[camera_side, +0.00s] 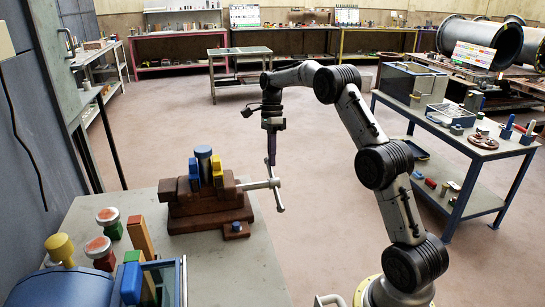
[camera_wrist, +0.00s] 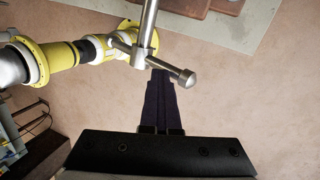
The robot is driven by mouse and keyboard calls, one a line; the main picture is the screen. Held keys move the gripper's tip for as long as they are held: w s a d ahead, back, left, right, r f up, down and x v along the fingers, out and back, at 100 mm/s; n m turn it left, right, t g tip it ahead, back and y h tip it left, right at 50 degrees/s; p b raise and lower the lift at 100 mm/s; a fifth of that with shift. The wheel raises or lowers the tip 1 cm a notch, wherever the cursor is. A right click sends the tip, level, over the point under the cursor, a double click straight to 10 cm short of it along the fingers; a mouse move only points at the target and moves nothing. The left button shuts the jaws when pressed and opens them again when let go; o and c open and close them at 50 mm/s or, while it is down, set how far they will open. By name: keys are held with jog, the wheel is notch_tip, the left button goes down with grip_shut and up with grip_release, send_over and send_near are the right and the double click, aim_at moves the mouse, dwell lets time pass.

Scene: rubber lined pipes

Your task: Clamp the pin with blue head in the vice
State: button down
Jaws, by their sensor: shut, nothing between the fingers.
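The red-brown vice (camera_side: 208,212) stands on the grey bench at the left in the side view. A thick cylinder with a dull blue-grey top (camera_side: 203,153) stands upright between its blue and yellow jaw pieces; it looks like the pin. I cannot tell how tightly the jaws hold it. The vice's metal handle (camera_side: 262,185) sticks out to the right over the bench edge; its bar also crosses the top of the wrist view (camera_wrist: 148,28). My gripper (camera_side: 271,162) points down at the handle, fingers shut and empty. In the wrist view its fingertips (camera_wrist: 161,74) lie close beside the bar; contact is unclear.
Red-topped stamp-like items (camera_side: 109,222), a yellow knob (camera_side: 60,248) and a blue-topped block (camera_side: 131,284) crowd the bench's near left. A blue-framed cart (camera_side: 480,150) with tools stands at the right. The floor between bench and cart is open except for my arm.

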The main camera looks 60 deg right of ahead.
jog(key=shift+d, duration=0.1)
dwell(0.5)
jog(key=v, duration=0.7)
jog(key=shift+r, duration=0.2)
dwell(1.3)
jog(key=s+a+r+m+t+h, duration=0.1)
jog(key=s+a+r+t+h, duration=0.35)
jog(key=s+t, duration=0.3)
jog(key=s+x, duration=0.1)
jog(key=x, duration=1.2)
jog(key=shift+f+g, duration=0.4)
jog(key=shift+g, duration=0.05)
jog(key=shift+w+d+f+g+y, duration=0.15)
jog(key=shift+g+y, duration=0.15)
jog(key=shift+y, duration=0.15)
